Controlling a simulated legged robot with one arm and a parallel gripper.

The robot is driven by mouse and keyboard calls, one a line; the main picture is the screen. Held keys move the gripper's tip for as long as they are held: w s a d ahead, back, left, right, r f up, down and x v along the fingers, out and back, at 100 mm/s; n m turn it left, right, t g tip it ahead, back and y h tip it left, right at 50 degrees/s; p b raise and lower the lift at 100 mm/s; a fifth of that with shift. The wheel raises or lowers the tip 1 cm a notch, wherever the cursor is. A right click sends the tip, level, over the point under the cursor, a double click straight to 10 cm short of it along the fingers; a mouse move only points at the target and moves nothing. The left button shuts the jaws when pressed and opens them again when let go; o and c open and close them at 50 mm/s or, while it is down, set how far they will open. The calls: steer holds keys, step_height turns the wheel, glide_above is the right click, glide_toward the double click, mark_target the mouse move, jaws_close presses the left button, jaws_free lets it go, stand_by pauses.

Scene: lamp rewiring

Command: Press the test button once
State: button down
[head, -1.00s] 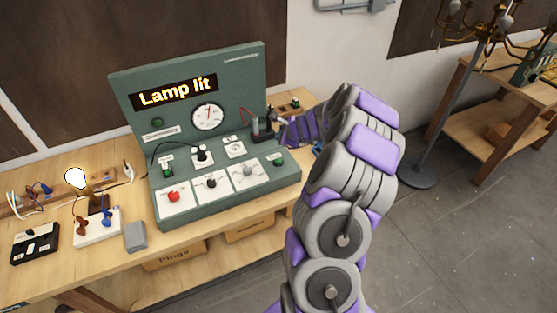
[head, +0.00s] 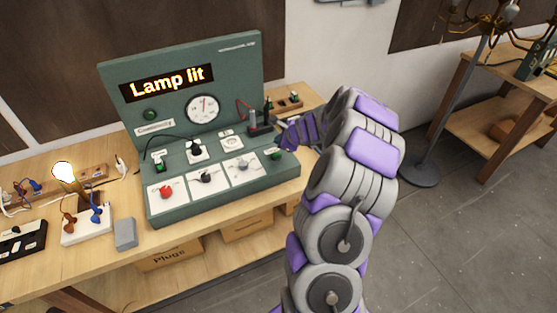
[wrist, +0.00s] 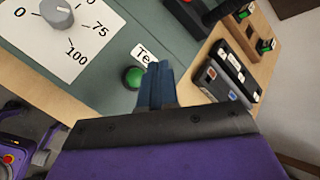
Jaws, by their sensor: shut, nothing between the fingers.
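The test button is a green dome at the right end of the green panel's sloped face (head: 275,154). In the wrist view the green button (wrist: 133,77) sits beside a label that reads "Te", the rest hidden by my fingers. My gripper (wrist: 158,72) is shut and empty. Its blue fingertips are just right of the button in the wrist view, partly over the label. I cannot tell whether they touch the panel. In the head view my gripper (head: 287,146) is just right of and above the button. The panel display (head: 168,82) reads "Lamp lit".
A lit bulb (head: 63,172) stands left of the panel, near a grey block (head: 125,234). A dial (wrist: 57,12) marked 75 and 100 is left of the button. A black device (wrist: 225,79) lies on the bench to the right. A floor lamp stands farther right.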

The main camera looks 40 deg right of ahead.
mark_target(278, 156)
steer(key=a+f+b, duration=0.1)
steer(key=a+f, duration=0.1)
steer(key=shift+f, duration=0.4)
steer(key=shift+d+f, duration=0.2)
steer(key=shift+d, duration=0.55)
steer(key=shift+a+r, duration=0.2)
steer(key=shift+a, duration=0.45)
steer(key=shift+d+f, duration=0.1)
steer(key=shift+d, duration=0.05)
steer(key=shift+d, duration=0.35)
steer(key=shift+a, duration=0.35)
steer(key=shift+d, duration=0.25)
steer(key=shift+f, duration=0.15)
